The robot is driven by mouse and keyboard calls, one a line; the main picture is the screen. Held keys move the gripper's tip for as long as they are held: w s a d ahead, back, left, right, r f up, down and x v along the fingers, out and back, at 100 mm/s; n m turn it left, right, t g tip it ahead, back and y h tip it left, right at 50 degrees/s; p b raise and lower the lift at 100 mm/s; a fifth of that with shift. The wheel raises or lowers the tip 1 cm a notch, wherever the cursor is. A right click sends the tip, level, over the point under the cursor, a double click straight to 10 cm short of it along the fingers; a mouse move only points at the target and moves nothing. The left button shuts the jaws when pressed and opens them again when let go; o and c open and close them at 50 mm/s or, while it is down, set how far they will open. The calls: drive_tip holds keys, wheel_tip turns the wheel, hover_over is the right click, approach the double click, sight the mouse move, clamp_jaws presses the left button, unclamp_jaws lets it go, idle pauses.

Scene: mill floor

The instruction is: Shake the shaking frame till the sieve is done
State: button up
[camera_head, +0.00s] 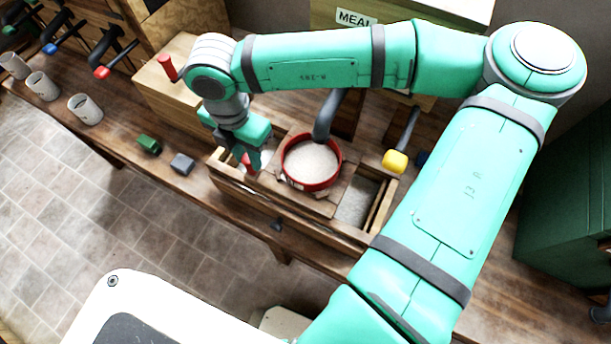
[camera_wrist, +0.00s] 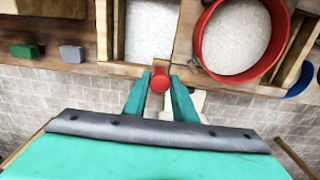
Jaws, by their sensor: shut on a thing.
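The shaking frame (camera_head: 318,208) is a wooden frame lying over a wooden bin on the bench. A round red-rimmed sieve (camera_head: 312,187) sits on it, full of pale meal, and also shows in the wrist view (camera_wrist: 201,52). A dark grey spout stands over the sieve's back edge. My gripper (camera_head: 252,166) is at the frame's left end. In the wrist view its two teal fingers (camera_wrist: 160,88) are closed around a red knob (camera_wrist: 160,80). Pale meal lies in the bin compartments left and right of the sieve. How much has passed through the sieve I cannot tell.
A yellow-ended lever (camera_head: 396,161) is right of the sieve. Green (camera_head: 149,145) and grey (camera_head: 182,163) blocks lie left of the bin. Several grey cups (camera_head: 85,109) stand along the far left bench. A wooden box with a red crank (camera_head: 168,68) stands behind my gripper.

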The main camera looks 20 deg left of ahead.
drive_tip(key=a, duration=1.2)
drive_tip(key=shift+w+a, duration=0.3)
drive_tip(key=shift+w, duration=0.15)
drive_tip(key=shift+d, duration=0.1)
drive_tip(key=d, duration=0.9)
drive_tip(key=shift+s+d, duration=0.15)
drive_tip(key=shift+s, duration=0.25)
drive_tip(key=a, duration=0.9)
drive_tip(key=shift+w+a, duration=0.3)
drive_tip(key=shift+w, duration=0.1)
drive_tip(key=d, duration=0.9)
drive_tip(key=shift+s+d, duration=0.35)
drive_tip(key=shift+d, duration=0.05)
drive_tip(key=shift+a, duration=0.1)
